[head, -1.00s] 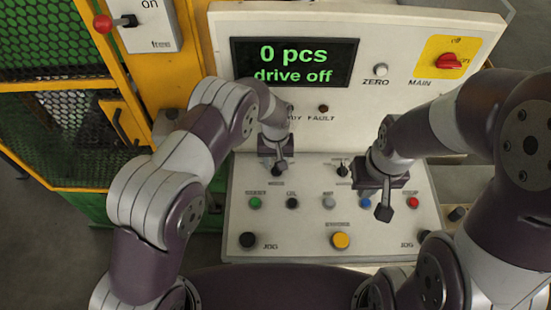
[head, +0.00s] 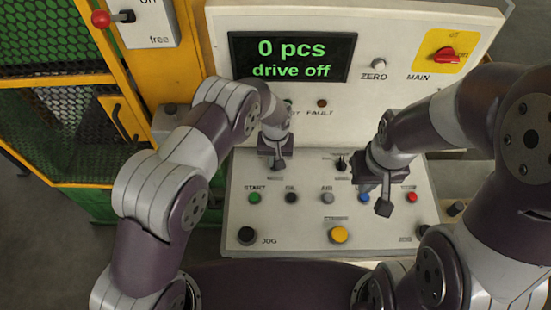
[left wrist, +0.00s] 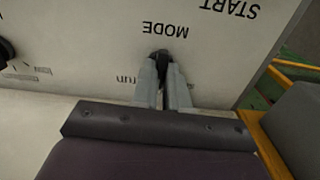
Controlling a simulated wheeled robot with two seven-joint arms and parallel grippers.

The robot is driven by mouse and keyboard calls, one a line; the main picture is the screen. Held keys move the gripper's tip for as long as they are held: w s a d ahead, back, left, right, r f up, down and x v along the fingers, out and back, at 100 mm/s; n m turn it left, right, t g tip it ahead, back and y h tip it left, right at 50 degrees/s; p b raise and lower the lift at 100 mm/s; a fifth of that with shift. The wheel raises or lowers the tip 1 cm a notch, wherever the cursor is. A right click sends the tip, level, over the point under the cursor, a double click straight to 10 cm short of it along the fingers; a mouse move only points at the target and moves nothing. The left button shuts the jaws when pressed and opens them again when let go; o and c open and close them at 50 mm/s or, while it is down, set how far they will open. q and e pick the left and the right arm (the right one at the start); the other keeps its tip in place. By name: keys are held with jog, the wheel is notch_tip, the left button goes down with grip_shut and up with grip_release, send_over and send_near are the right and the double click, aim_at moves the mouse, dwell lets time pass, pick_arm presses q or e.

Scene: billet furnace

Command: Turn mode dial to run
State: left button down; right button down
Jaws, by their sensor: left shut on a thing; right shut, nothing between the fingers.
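The mode dial (left wrist: 160,54) is a small dark knob under the MODE label in the left wrist view. My left gripper (left wrist: 162,64) is shut on it, one finger on each side, and hides most of the knob. A "run" label (left wrist: 127,79) shows beside the fingers. Which way the dial points is hidden. In the head view my left gripper (head: 277,164) reaches down to the upper left of the sloping button panel (head: 236,220), and the dial is covered. My right gripper (head: 384,208) is shut and empty above the right part of the panel.
The display (head: 292,58) reads "0 pcs" and "drive off". A second dark knob (head: 342,163) sits between my grippers. Below are a green START button (head: 255,198), a yellow button (head: 339,235) and a red button (head: 411,198). The red MAIN switch (head: 446,54) is upper right.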

pick_arm(q)
jog(key=shift+f+m+b, duration=0.15)
jog(key=shift+m+b, duration=0.65)
jog(key=shift+m, duration=0.2)
jog(key=shift+m+b, duration=0.75)
jog(key=shift+m, duration=0.45)
jog(key=shift+r+m+b, duration=0.2)
jog(key=shift+m+b, duration=0.6)
jog(key=shift+m, duration=1.1)
jog(key=c, duration=1.1)
grip_release()
jog(key=shift+c, duration=0.2)
